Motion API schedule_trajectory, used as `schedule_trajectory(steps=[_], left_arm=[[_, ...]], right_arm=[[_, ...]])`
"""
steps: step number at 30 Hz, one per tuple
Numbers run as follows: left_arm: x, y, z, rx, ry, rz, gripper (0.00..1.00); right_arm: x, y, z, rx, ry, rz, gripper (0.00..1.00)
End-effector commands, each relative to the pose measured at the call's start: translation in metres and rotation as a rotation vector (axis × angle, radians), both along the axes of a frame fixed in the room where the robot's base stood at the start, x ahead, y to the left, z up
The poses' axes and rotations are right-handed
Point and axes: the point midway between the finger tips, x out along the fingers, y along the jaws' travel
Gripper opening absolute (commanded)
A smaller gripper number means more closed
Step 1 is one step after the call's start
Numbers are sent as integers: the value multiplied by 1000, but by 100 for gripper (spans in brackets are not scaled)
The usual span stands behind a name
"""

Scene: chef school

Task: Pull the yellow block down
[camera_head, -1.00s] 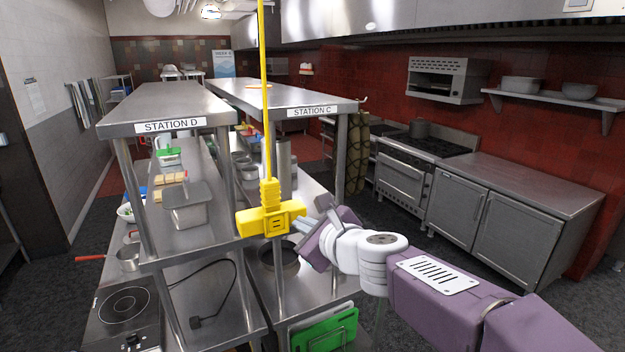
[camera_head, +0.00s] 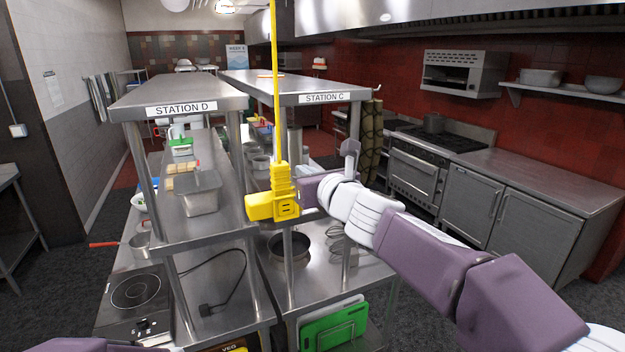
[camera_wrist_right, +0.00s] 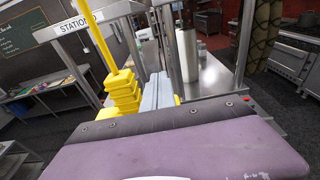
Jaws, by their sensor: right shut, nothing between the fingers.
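The yellow block (camera_head: 272,205) hangs at the lower end of a yellow cord (camera_head: 276,90), in front of the Station C shelf in the head view. In the right wrist view the yellow block (camera_wrist_right: 122,95) is just left of the fingers. My right gripper (camera_wrist_right: 158,90) is shut with nothing between its fingers. In the head view my right gripper (camera_head: 304,190) is at the block's right side, its fingertips mostly hidden. I cannot tell whether they touch the block. Only a piece of my left arm shows at the bottom left; its gripper is out of view.
The Station D shelf (camera_head: 180,100) and Station C shelf (camera_head: 300,90) stand on posts close behind the block. A metal container (camera_head: 200,193), a pan (camera_head: 138,243) and a hot plate (camera_head: 135,293) are at left. Floor is open at right.

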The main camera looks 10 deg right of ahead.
Motion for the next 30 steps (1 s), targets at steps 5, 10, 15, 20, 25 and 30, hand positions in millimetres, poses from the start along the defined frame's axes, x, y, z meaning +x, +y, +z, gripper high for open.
schedule_trajectory(steps=[5, 10, 15, 20, 25, 30], left_arm=[[0, 0, -15, 0, 0, 0, 0], [0, 0, -15, 0, 0, 0, 0], [0, 0, -27, 0, 0, 0, 0], [0, 0, -45, 0, 0, 0, 0], [0, 0, -62, 0, 0, 0, 0], [0, 0, -79, 0, 0, 0, 0]], right_arm=[[12, 4, -16, -1, 0, 0, 0], [14, 5, -16, -2, -1, 0, 0], [14, 5, -28, -3, -1, 0, 0], [14, 5, -45, -3, 0, 0, 0], [14, 5, -63, -2, 2, 0, 0], [14, 5, -80, -4, 2, 0, 0]])
